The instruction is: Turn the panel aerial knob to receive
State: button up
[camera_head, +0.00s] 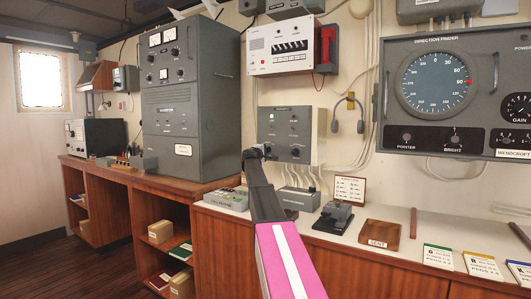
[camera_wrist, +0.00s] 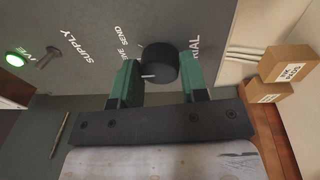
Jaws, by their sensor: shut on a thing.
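The aerial knob (camera_wrist: 161,62) is round and black, on the face of a grey wall panel (camera_head: 278,121). In the wrist view my gripper (camera_wrist: 160,82) has one green finger on each side of it and is shut on it. A short white pointer line shows on the knob's near face, towards the left finger. The word SEND is printed left of the knob and part of AERIAL right of it; the receive lettering is partly cut off. In the head view my gripper (camera_head: 254,154) reaches the panel's lower left and hides the knob there.
The wrist view shows a lit green lamp (camera_wrist: 14,59) and a supply toggle (camera_wrist: 47,56) left of the knob. Below the panel, a counter carries a Morse key (camera_head: 334,217) and small grey boxes (camera_head: 298,198). A headset (camera_head: 348,115) hangs right of the panel.

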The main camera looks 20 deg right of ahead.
jog(key=o, duration=0.9)
jog(key=v, duration=1)
jog(key=shift+s+a, duration=0.25)
jog(key=shift+a, duration=0.05)
jog(key=shift+f, duration=0.1)
